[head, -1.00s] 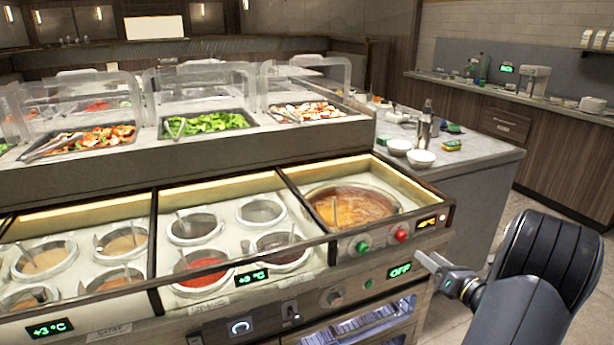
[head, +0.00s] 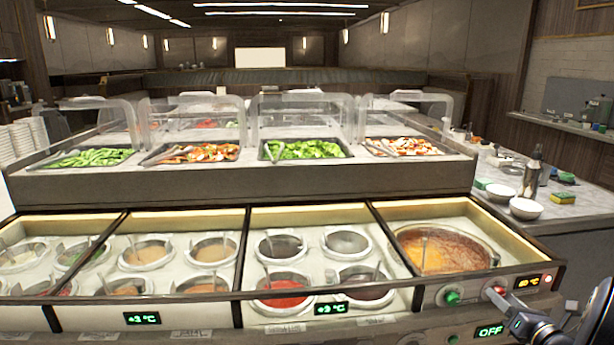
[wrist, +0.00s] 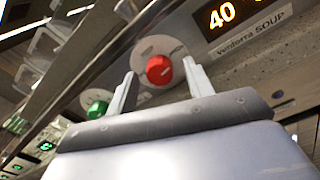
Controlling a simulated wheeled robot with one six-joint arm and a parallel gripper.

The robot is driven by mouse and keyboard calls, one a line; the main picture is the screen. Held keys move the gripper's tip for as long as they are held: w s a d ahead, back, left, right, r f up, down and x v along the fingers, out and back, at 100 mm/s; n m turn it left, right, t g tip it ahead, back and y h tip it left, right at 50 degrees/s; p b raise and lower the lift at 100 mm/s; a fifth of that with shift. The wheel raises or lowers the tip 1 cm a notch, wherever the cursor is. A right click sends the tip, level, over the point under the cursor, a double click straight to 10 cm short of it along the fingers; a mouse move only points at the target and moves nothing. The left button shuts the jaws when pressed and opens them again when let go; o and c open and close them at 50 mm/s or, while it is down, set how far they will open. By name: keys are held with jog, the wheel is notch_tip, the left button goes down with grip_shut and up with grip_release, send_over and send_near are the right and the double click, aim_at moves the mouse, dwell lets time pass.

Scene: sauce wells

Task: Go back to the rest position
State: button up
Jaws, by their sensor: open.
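My gripper (head: 503,301) is at the lower right of the head view, in front of the soup well's control panel. In the wrist view my gripper (wrist: 158,85) shows two light fingers spread apart, with nothing held between them. The red knob (wrist: 159,70) shows in the gap between the fingers; I cannot tell whether they touch it. In the head view the red knob (head: 496,292) is partly hidden by my gripper. The green knob (wrist: 97,110) is to the left of the fingers and also shows in the head view (head: 451,297).
The soup pot (head: 446,250) sits in the right well behind the panel. Sauce wells (head: 281,247) line the counter to the left. Salad trays (head: 303,149) with clear guards stand behind. White bowls (head: 525,208) are on the right counter. A display (wrist: 222,14) reads 40.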

jog(key=shift+s+p, duration=0.1)
jog(key=shift+p, duration=0.2)
jog(key=s+d, duration=0.2)
jog(key=s, duration=0.8)
jog(key=w+a+n+h+b, duration=0.1)
jog(key=w+a+n+b, duration=0.1)
jog(key=w+n+b, duration=0.8)
jog(key=n+b, duration=0.8)
jog(key=n, duration=0.4)
jog(key=shift+a+n+h, duration=0.15)
jog(key=shift+n+h, duration=0.15)
jog(key=shift+h, duration=0.1)
